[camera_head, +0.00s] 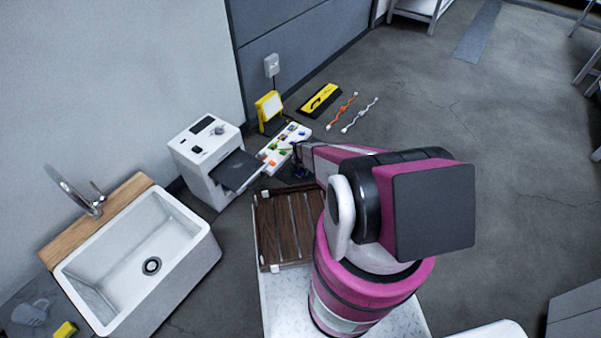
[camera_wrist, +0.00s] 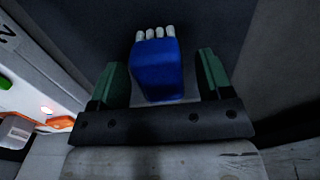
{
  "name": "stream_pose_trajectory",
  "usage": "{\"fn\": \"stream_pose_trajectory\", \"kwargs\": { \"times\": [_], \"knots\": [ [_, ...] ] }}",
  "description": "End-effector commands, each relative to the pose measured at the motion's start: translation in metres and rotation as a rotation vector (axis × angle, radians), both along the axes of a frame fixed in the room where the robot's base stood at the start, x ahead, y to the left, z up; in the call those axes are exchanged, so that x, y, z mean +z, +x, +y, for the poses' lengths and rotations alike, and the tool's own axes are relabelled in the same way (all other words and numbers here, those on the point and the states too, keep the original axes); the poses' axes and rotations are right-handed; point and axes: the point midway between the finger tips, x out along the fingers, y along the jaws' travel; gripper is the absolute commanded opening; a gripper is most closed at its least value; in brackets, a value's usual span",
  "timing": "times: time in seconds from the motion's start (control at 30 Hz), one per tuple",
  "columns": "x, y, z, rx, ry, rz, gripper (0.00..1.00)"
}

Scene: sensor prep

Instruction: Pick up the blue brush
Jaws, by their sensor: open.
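The blue brush (camera_wrist: 158,70) shows in the wrist view as a blue block with a row of white tufts at its far end. My gripper (camera_wrist: 161,65) has its two green fingers apart, one on each side of the brush. A gap shows between the brush and each finger, and I cannot tell how deep the brush sits between them. In the head view my gripper is small and dark beside the white tray, and the brush cannot be made out clearly there.
A white tray with colourful small items (camera_head: 284,139) lies next to my gripper, beside a white machine (camera_head: 204,143) with a dark plate. A yellow stand (camera_head: 269,106), a black-and-yellow case (camera_head: 320,100) and orange and white cables lie beyond. A sink (camera_head: 140,262) is at left.

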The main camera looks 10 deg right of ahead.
Motion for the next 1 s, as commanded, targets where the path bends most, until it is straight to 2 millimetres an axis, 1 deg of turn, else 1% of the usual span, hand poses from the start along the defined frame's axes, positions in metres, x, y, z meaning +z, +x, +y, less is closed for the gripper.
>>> {"fn": "stream_pose_trajectory", "kwargs": {
  "times": [0.1,0.17,0.2,0.27,0.3,0.33,0.37,0.57,0.73,0.87,1.0],
  "knots": [
    [0.001,0.000,0.000,0.000,0.000,0.000,0.72],
    [0.001,0.000,0.000,0.000,0.000,0.000,0.53],
    [0.001,0.000,0.000,0.000,0.000,0.000,0.40],
    [0.001,0.000,0.000,0.000,0.000,0.000,0.20],
    [0.001,0.000,0.000,0.000,0.000,0.000,0.18],
    [0.001,0.000,0.000,0.000,0.000,0.000,0.18],
    [0.001,0.000,0.000,0.000,0.000,0.000,0.14],
    [0.001,0.000,0.000,0.000,0.000,0.000,0.14],
    [0.008,0.000,0.000,0.000,0.000,0.000,0.14],
    [0.021,-0.001,0.000,0.000,0.000,0.000,0.14],
    [0.043,-0.002,0.000,0.000,0.000,-0.001,0.14]
  ]
}}
